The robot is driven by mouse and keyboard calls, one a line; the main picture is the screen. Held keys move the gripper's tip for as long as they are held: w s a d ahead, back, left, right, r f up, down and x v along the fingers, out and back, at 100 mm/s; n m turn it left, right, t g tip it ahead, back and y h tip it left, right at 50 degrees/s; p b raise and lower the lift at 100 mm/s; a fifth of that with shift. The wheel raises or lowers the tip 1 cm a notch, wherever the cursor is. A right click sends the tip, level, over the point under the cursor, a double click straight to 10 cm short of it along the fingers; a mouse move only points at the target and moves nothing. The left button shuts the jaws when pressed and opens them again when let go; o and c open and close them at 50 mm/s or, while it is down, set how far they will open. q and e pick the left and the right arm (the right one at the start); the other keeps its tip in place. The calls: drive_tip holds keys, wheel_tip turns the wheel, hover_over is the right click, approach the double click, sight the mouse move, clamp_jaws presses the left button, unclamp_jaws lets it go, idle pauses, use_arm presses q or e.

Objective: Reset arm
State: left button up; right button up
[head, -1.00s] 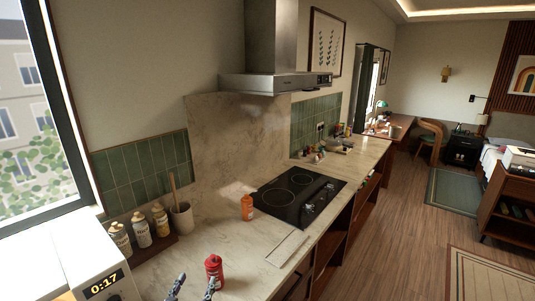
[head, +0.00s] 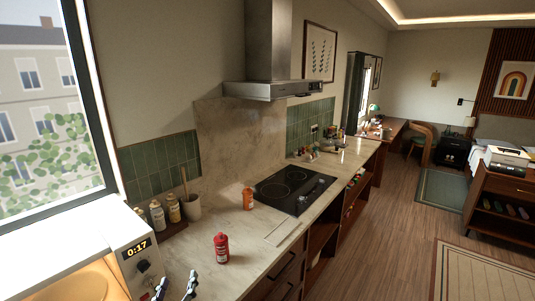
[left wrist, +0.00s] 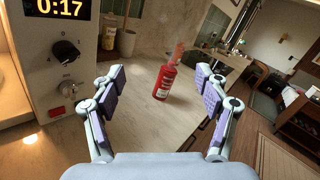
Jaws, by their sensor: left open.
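My left gripper (head: 175,288) is at the bottom edge of the head view, in front of the counter. In the left wrist view its two fingers (left wrist: 158,95) are spread apart with nothing between the pads. A red bottle (head: 221,248) stands upright on the counter beyond the fingertips. It also shows in the left wrist view (left wrist: 164,82), seen through the gap between the fingers and apart from them. My right gripper is not in either view.
A microwave (head: 143,268) showing 0:17 stands left of my left gripper. An orange bottle (head: 248,198) stands near the black cooktop (head: 293,189). Several condiment bottles (head: 157,214) and a utensil crock (head: 192,206) stand by the wall. The counter (head: 205,268) around the red bottle is clear.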

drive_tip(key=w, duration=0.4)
use_arm(q)
drive_tip(key=s+a+f+n+g+y, duration=0.4)
drive_tip(key=s+a+n+g+y, duration=0.4)
drive_tip(key=n, duration=1.4)
drive_tip(key=s+d+f+n+g+h, duration=0.3)
drive_tip(key=s+d+n+g+h, duration=0.1)
drive_tip(key=s, duration=0.3)
drive_tip(key=s+d+f+n+g+h, duration=0.3)
drive_tip(key=s+d+f+n+h, duration=0.15)
drive_tip(key=s, duration=0.35)
wheel_tip(320, 180, down, 30)
drive_tip(key=a+g+b, duration=0.1)
drive_tip(key=a+b, duration=0.2)
drive_tip(key=b, duration=0.2)
drive_tip(key=s+f+g+b, duration=0.1)
drive_tip(key=s+f+b, duration=0.4)
drive_tip(key=s+f, duration=1.5)
wheel_tip(320, 180, down, 2)
drive_tip(key=shift+a+f+n+g, duration=0.1)
drive_tip(key=shift+a+n+g, duration=0.25)
drive_tip(key=shift+a, duration=0.1)
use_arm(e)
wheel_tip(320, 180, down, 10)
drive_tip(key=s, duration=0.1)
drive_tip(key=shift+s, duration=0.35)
